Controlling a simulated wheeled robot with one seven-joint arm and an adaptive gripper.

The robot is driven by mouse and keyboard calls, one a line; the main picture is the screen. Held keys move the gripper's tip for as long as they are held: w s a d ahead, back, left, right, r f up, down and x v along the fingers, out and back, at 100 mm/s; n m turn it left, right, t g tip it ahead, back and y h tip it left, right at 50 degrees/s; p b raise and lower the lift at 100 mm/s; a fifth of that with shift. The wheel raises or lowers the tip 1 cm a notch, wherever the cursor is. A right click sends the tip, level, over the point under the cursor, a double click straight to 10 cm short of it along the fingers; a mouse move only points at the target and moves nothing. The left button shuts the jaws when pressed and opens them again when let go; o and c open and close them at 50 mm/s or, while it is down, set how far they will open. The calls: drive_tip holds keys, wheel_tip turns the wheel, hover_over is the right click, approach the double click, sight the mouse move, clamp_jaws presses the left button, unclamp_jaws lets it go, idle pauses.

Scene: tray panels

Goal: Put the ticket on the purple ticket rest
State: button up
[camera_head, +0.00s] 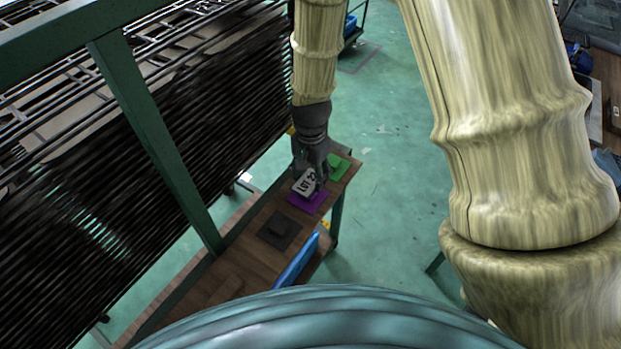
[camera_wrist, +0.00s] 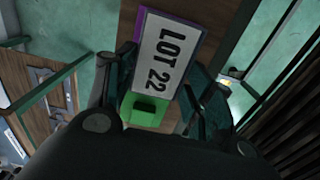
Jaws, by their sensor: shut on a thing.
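The ticket (camera_head: 304,184) is a white card with a dark border. In the wrist view the ticket (camera_wrist: 168,52) reads "LOT 22". My gripper (camera_head: 311,170) is shut on the ticket; in the wrist view its dark fingers (camera_wrist: 160,75) sit on either side of the card's near end. The purple ticket rest (camera_head: 318,203) lies on the wooden bench under the ticket. In the wrist view a strip of the purple rest (camera_wrist: 140,23) shows along the card's left edge, the remainder hidden. I cannot tell whether card and rest touch.
A green rest (camera_head: 341,168) with a raised block lies beyond the purple one, and also shows in the wrist view (camera_wrist: 135,115). A dark grey rest (camera_head: 274,239) lies nearer. A blue panel (camera_head: 297,261) stands at the bench edge. A green post (camera_head: 160,150) and dark rack rise at left.

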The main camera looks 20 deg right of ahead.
sight(311, 178)
drive_tip(key=shift+f+p, duration=0.55)
drive_tip(key=shift+f, duration=0.95)
drive_tip(key=shift+f, duration=0.2)
drive_tip(key=o, duration=0.9)
drive_tip(key=shift+r, duration=0.3)
wheel_tip(311, 178, up, 12)
drive_tip(key=b, duration=0.3)
drive_tip(key=shift+f, duration=0.1)
